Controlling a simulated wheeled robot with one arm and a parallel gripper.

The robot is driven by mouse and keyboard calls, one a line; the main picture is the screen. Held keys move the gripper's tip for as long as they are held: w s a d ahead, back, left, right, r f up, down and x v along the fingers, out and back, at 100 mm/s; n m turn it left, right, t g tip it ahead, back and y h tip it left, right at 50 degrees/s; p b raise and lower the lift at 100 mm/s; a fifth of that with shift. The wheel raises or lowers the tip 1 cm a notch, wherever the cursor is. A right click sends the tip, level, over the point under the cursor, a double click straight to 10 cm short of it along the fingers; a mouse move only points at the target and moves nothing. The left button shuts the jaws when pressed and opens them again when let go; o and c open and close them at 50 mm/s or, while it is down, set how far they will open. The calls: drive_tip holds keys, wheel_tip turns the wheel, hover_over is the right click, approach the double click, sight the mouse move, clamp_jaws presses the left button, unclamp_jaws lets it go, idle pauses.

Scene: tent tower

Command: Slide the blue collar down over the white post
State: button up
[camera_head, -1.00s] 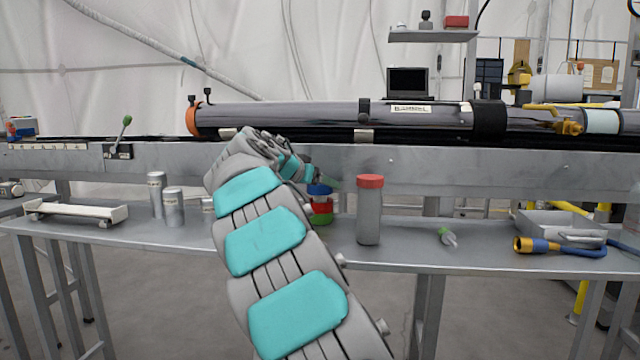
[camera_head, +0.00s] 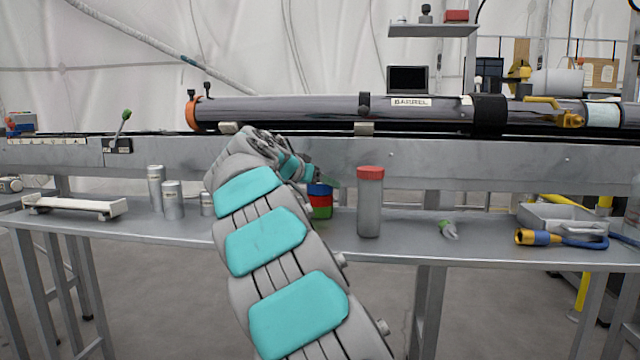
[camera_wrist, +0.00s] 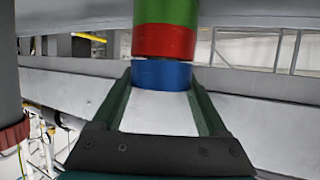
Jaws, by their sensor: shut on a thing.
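The blue collar (camera_head: 320,189) is at the top of a short stack on the bench, with a red ring (camera_head: 321,201) and a green ring (camera_head: 321,212) below it. My gripper (camera_head: 318,180) reaches it from the upper left. In the wrist view, where the stack appears upside down, the blue collar (camera_wrist: 162,75) is between my two green fingers, which are shut on it.
A grey canister with a red lid (camera_head: 369,203) stands close right of the stack. Grey cylinders (camera_head: 172,200) stand to the left. A long beam (camera_head: 480,165) runs behind.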

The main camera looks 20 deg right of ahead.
drive_tip(key=o, duration=1.4)
drive_tip(key=v, duration=0.7)
drive_tip(key=shift+s+a+r+p, duration=0.15)
drive_tip(key=shift+s+a+p, duration=0.1)
drive_tip(key=shift+a+p, duration=0.1)
